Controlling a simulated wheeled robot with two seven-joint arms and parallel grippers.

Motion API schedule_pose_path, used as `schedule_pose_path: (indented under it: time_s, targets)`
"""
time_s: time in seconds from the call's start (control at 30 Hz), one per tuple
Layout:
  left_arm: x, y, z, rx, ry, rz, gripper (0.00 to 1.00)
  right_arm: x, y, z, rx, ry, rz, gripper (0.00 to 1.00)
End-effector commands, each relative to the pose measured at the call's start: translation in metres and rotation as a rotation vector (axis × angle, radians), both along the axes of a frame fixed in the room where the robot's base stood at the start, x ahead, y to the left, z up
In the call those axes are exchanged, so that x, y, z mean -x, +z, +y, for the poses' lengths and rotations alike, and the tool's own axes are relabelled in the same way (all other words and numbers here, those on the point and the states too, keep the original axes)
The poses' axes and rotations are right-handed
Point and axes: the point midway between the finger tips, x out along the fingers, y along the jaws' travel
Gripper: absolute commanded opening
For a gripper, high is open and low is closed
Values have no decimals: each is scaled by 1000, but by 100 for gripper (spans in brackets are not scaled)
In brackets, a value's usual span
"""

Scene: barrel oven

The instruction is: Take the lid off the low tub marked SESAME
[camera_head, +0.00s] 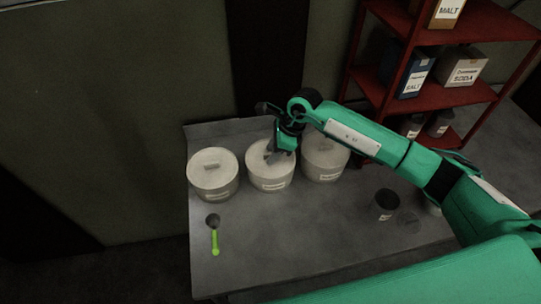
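Three low, round, pale tubs with lids stand in a row along the back of the grey table: a left tub (214,181), a middle tub (268,177) and a right tub (323,166). Each has a small label on its front, too small to read, so I cannot tell which is SESAME. The left tub's lid has a bar handle (211,166). My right gripper (276,156) points down over the middle tub's lid, at its handle, which it mostly hides. I cannot tell whether its fingers are open or closed on the handle. My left gripper is not in view.
A green-handled scoop (214,236) lies on the table (290,235) at front left. A dark, labelled cup (387,203) stands at the right. A red shelf (475,97) with labelled boxes stands behind right. The table's middle front is clear.

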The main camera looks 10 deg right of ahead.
Motion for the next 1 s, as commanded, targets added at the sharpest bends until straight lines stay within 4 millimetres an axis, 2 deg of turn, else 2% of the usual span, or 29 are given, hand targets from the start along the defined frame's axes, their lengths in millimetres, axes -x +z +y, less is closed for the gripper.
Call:
schedule_pose_path:
  time_s: [0.07, 0.27, 0.3, 0.77, 0.87, 1.0]
  targets:
    - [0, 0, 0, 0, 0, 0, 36, 0, 0, 0, 0, 0, 0, 39]
    - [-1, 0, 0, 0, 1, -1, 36, 0, 0, 0, 0, 0, 0, 2]
    - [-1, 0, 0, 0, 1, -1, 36, 0, 0, 0, 0, 0, 0, 0]
    - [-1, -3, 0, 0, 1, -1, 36, 0, 5, 0, -2, 0, -1, 0]
    - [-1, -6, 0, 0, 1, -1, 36, -1, 13, 0, -2, 0, -1, 0]
    - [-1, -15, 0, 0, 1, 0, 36, -1, 35, -1, -1, -1, -4, 0]
